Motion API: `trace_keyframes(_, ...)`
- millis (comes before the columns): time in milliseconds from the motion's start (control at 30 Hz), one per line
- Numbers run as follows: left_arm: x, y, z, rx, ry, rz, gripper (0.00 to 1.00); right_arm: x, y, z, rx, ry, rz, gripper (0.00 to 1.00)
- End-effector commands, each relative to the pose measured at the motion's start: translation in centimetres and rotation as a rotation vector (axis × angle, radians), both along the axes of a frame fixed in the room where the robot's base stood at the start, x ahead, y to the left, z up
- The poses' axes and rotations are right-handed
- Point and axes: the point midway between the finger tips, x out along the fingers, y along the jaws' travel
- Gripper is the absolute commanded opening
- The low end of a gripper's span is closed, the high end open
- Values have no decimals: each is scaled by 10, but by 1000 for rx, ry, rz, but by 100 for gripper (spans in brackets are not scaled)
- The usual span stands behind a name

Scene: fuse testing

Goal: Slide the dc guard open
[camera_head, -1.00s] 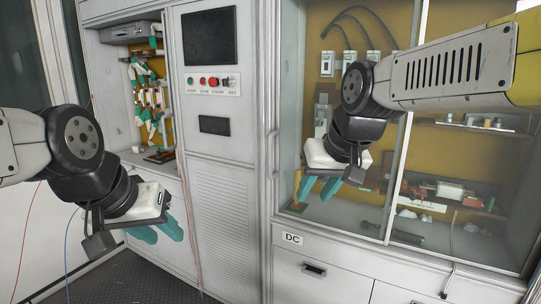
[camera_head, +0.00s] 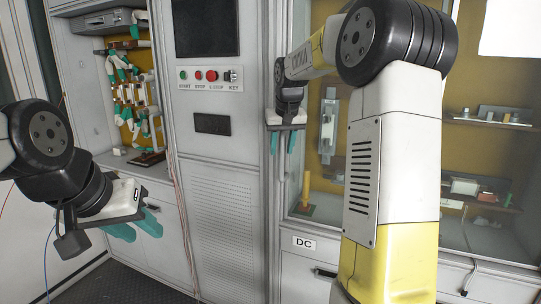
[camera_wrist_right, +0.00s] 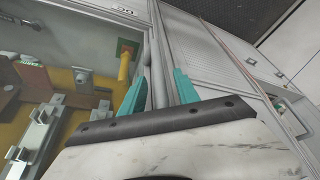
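The DC guard is a tall glass panel (camera_head: 310,175) in a pale frame on the right-hand cabinet, above the "DC" label (camera_head: 304,243). It appears closed, with its left edge at the cabinet frame. A slim upright grey handle bar (camera_wrist_right: 158,75) shows in the right wrist view. My right gripper (camera_head: 283,143) is at the guard's left edge, its teal fingers pointing down. In the right wrist view the gripper (camera_wrist_right: 160,92) has its fingers apart, one on each side of the bar; firm contact cannot be told. My left gripper (camera_head: 136,228) is open and empty at the left.
A control panel with buttons (camera_head: 210,77) stands between the cabinets. An open bay with wiring (camera_head: 130,90) is at the left. Behind the glass are a yellow post (camera_head: 307,188) and shelves with parts (camera_head: 480,190). Drawers lie below the guard.

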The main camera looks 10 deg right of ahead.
Motion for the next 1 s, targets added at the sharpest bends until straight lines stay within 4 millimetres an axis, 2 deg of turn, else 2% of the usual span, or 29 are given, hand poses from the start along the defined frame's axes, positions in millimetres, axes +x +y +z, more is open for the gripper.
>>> trace_keyframes(33, 0, 0, 0, 0, 0, 0, 36, 3, 0, -9, 0, 2, 0, 38)
trace_keyframes(200, 0, 0, 0, 0, 0, 0, 36, 10, 0, -26, 0, 1, 0, 38)
trace_keyframes(567, 0, 0, 0, 0, 0, 0, 36, 13, 0, -31, 0, -1, 0, 38)
trace_keyframes(700, 0, 0, 0, 0, 0, 0, 36, 12, 0, -31, 0, -1, 0, 10)
trace_keyframes(767, 0, 0, 0, 0, 0, 0, 36, 12, 0, -31, 0, -1, 0, 0)
trace_keyframes(1000, 0, 0, 0, 0, 0, 0, 36, 12, 0, -31, 0, -1, 0, 0)
